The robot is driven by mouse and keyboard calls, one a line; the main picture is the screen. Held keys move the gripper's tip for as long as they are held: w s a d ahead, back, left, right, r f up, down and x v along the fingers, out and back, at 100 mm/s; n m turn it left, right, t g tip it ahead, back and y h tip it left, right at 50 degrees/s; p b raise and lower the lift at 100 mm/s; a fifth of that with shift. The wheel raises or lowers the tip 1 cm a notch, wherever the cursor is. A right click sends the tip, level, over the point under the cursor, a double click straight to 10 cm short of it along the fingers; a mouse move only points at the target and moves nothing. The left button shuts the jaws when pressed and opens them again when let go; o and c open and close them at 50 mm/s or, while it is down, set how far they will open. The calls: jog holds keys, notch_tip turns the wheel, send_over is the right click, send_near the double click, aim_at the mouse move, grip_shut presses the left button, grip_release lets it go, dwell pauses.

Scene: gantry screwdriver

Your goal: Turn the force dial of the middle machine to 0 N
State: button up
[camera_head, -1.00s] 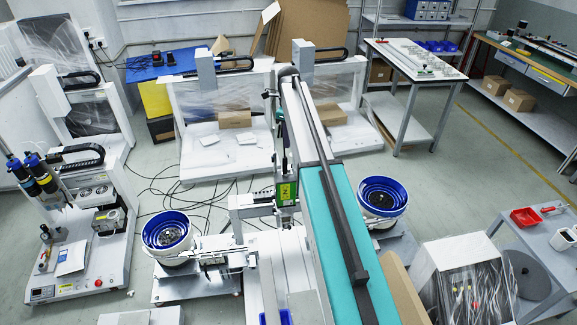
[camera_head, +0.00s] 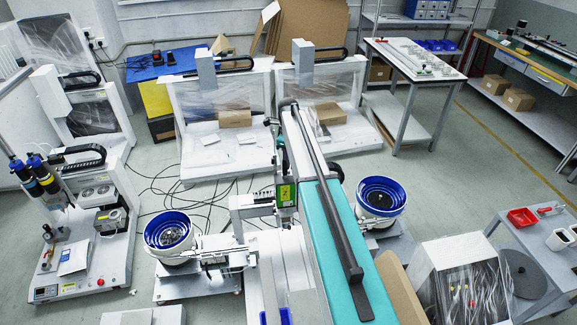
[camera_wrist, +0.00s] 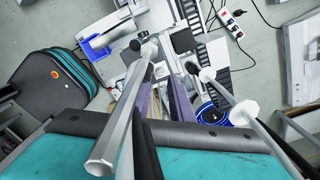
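A machine with a long teal cover and a dark rail (camera_head: 340,235) stands in the middle foreground of the head view. It is the central machine in view, but I cannot tell if it is the task's middle machine. A teal surface (camera_wrist: 150,160) also fills the bottom of the wrist view, behind a dark bar. I cannot make out a force dial or its reading in either view. My gripper is not clearly identifiable. Silver rods and dark strips cross the wrist view, and I cannot tell whether any are its fingers or whether they are open or shut.
Blue-rimmed bowls stand left (camera_head: 170,233) and right (camera_head: 381,197) of the teal-covered machine. A benchtop machine (camera_head: 90,225) is at the left. A grey cart (camera_head: 540,240) is at the right. Cables (camera_head: 160,190) lie on the floor behind. Open floor shows at the back right.

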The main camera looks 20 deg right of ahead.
jog(key=shift+f+p, duration=0.4)
jog(key=shift+f, duration=1.4)
jog(key=shift+c, duration=0.3)
grip_shut()
